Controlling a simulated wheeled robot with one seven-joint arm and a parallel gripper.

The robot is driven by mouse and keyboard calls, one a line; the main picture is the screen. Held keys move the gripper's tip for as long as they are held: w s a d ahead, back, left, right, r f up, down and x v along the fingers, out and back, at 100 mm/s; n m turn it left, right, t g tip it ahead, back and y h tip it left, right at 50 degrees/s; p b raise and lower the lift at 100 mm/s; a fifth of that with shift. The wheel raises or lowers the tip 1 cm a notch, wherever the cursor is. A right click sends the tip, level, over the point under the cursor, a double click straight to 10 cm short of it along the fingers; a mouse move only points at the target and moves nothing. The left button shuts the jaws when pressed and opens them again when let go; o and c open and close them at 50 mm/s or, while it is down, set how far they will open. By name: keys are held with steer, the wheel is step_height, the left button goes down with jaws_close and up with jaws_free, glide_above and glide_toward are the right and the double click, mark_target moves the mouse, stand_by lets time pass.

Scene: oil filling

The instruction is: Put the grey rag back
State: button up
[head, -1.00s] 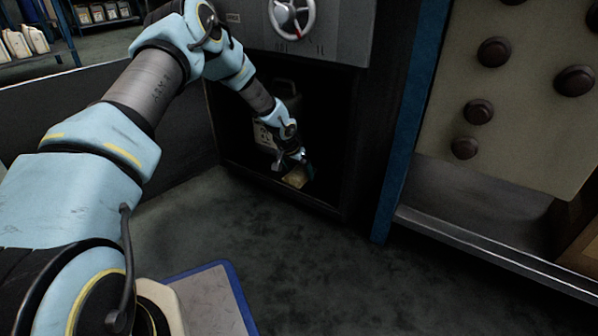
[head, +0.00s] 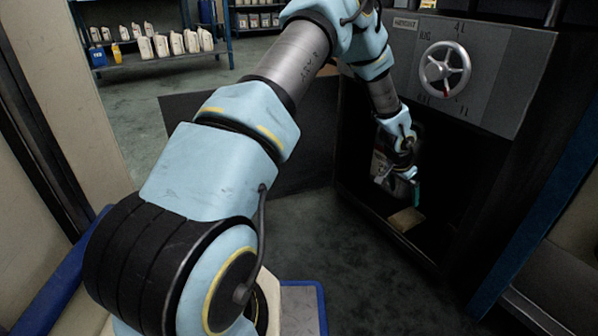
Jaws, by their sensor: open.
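My gripper (head: 411,185) is inside the dark lower opening of the cabinet, at the end of my light-blue arm. Its jaws are open, with a teal part showing at the right side of the tip. A small flat tan-grey piece (head: 407,219) lies on the cabinet floor near the front edge, just below the gripper and apart from it. It may be the rag, but its colour and cloth texture are hard to tell at this size. A pale container (head: 382,168) stands behind the gripper, partly hidden by it.
The cabinet's grey upper panel (head: 480,85) carries a handwheel (head: 445,69) with a red mark. A low dark panel (head: 250,140) stands left of the opening. Shelves with several jugs (head: 165,44) are at the back left. The dark floor before the cabinet is clear.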

steer(key=s+a+r+n+y, duration=0.15)
steer(key=a+r, duration=0.25)
steer(key=a, duration=0.4)
steer(key=a+r+n, duration=0.2)
steer(key=a+r, duration=0.3)
steer(key=a, duration=0.3)
steer(key=s+a+r+n+y, duration=0.1)
steer(key=a+r, duration=0.3)
steer(key=a, duration=0.4)
steer(key=s+a+r+n, duration=0.3)
steer(key=s+a, duration=0.4)
steer(key=s+a+r+n+y, duration=0.1)
steer(key=s+a+r+n, duration=0.2)
steer(key=s+a, duration=0.5)
steer(key=shift+a+r+g, duration=0.3)
steer(key=shift+r, duration=0.25)
